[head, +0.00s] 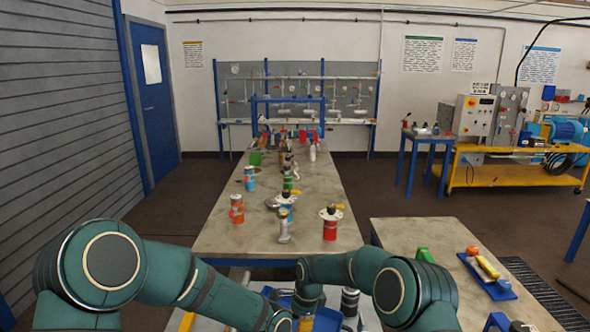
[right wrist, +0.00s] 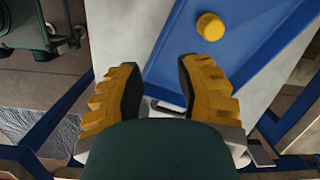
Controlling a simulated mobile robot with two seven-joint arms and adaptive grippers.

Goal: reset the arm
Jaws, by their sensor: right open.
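My right gripper (right wrist: 158,82) is open in the right wrist view, its two yellow, dark-padded fingers well apart with nothing between them. Beyond the fingertips lies a blue tray (right wrist: 240,60) with a yellow round piece (right wrist: 210,26), apart from the fingers. In the head view my right arm (head: 345,267) reaches in toward the middle and bends down at the bottom. My left arm (head: 190,278) stretches from the left toward the bottom middle. Its gripper cannot be made out. Small yellow parts show at the bottom edge, but I cannot tell whose they are.

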